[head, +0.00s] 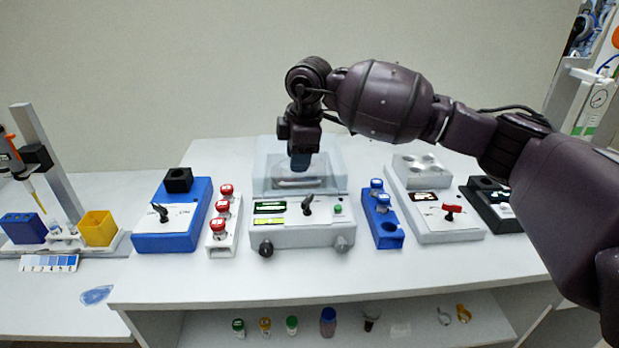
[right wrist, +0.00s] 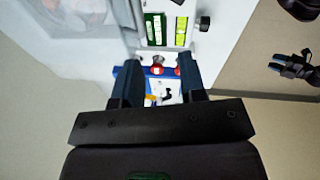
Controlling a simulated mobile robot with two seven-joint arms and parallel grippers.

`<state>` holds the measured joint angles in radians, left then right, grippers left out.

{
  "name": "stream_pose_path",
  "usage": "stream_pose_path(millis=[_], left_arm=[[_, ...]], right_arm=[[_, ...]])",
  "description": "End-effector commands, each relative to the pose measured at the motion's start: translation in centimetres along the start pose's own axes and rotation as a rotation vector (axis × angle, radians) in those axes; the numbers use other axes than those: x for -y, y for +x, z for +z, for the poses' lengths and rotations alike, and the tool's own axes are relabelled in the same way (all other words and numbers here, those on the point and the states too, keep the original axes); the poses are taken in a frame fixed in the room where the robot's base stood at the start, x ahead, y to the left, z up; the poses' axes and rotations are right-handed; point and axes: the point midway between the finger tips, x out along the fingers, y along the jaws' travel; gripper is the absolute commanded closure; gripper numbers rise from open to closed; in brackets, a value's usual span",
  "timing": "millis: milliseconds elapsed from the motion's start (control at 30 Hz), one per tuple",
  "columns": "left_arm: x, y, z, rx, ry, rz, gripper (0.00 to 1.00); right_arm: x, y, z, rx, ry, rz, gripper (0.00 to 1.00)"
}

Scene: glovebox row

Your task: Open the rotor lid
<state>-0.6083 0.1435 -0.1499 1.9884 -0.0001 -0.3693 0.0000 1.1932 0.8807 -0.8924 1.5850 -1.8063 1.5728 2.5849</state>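The centrifuge (head: 322,234), a light grey unit with a front panel, stands at the middle of the bench. Its see-through lid (head: 268,160) shows at its back; how far it is open I cannot tell. The lid also shows at the upper left of the right wrist view (right wrist: 55,45), with a blurred rounded shape behind it that may be the rotor. My right gripper (head: 300,162) is above the centrifuge, in front of the lid in the head view. Its fingers stand apart in the right wrist view (right wrist: 158,88), with nothing held between them. Contact is unclear.
A blue device (head: 165,243) and a white rack with red-capped tubes (head: 217,250) stand left of the centrifuge. A blue rack (head: 388,238) and a grey device (head: 450,232) stand right. Bare bench lies along the front.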

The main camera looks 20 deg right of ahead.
Motion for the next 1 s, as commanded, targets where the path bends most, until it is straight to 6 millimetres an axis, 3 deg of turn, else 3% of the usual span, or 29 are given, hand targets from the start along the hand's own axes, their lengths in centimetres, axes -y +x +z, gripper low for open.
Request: stream_pose_path(millis=[100, 267, 800, 1000], left_arm=[[0.0, 0.1, -0.2, -0.004, 0.001, 0.001, 0.57], [-0.1, 0.3, -0.5, -0.010, 0.001, 0.002, 0.57], [-0.2, 0.8, -0.5, -0.015, 0.003, 0.005, 0.57], [-0.2, 0.9, -0.2, -0.011, 0.003, 0.005, 0.57]], right_arm=[[-1.4, -1.9, 1.9, 0.107, 0.082, 0.038, 0.62], [-1.8, -2.1, 2.7, 0.148, 0.117, 0.049, 0.62], [-2.0, 6.1, 3.8, 0.143, 0.113, 0.045, 0.62], [-2.2, 7.8, 4.0, 0.142, 0.113, 0.047, 0.62]])
